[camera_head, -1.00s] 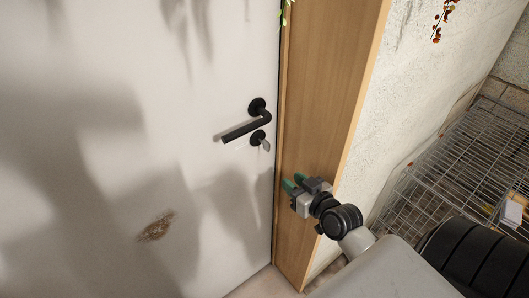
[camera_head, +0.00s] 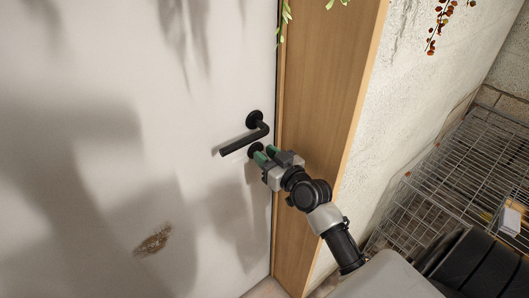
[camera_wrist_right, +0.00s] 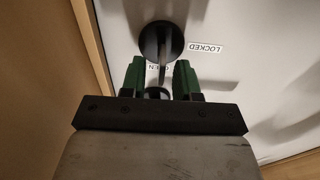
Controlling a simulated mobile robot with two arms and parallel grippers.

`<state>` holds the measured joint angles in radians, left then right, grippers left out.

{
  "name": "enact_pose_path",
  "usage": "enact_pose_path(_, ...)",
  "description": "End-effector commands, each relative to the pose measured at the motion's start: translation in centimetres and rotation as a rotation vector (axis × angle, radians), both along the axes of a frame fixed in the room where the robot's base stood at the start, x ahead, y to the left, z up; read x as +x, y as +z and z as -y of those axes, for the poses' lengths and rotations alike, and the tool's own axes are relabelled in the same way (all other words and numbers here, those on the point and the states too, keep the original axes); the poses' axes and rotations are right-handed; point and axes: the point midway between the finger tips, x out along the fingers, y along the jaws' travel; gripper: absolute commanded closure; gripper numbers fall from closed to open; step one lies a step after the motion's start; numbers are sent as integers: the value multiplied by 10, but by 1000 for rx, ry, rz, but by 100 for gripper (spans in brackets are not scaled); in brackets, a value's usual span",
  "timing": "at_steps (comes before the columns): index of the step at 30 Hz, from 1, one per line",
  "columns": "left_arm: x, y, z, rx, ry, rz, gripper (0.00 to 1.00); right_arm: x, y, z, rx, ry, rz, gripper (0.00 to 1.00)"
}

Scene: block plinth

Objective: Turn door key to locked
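The white door (camera_head: 130,120) fills the left of the head view, with a black lever handle (camera_head: 246,138). The black round lock plate (camera_head: 254,149) below the handle is partly covered by my right gripper (camera_head: 266,154). In the right wrist view the lock plate (camera_wrist_right: 162,40) has a thin key (camera_wrist_right: 162,72) standing out of it. The green fingers of my right gripper (camera_wrist_right: 160,78) are open, one on each side of the key, with gaps showing. A "LOCKED" label (camera_wrist_right: 205,47) is beside the plate; an "OPEN" label (camera_wrist_right: 158,69) is partly hidden. My left gripper is out of view.
A wooden door frame (camera_head: 322,90) runs beside the door, close to my right gripper. A plaster wall (camera_head: 410,100) and a wire rack (camera_head: 440,190) stand farther right. Red berries (camera_head: 437,25) hang at the top.

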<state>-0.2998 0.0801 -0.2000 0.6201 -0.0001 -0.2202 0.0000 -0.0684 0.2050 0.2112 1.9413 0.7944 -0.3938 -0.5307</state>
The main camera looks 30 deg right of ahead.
Motion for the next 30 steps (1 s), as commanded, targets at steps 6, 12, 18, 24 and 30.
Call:
enact_pose_path(6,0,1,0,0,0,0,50,8,0,-1,-1,1,-1,69)
enact_pose_path(12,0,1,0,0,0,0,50,7,0,-1,-1,1,-1,74)
enact_pose_path(18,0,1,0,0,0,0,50,7,0,-1,-1,1,-1,100)
enact_pose_path(24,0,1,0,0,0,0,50,7,0,-1,3,1,-1,100)
enact_pose_path(30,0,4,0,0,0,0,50,7,1,0,50,2,-5,100)
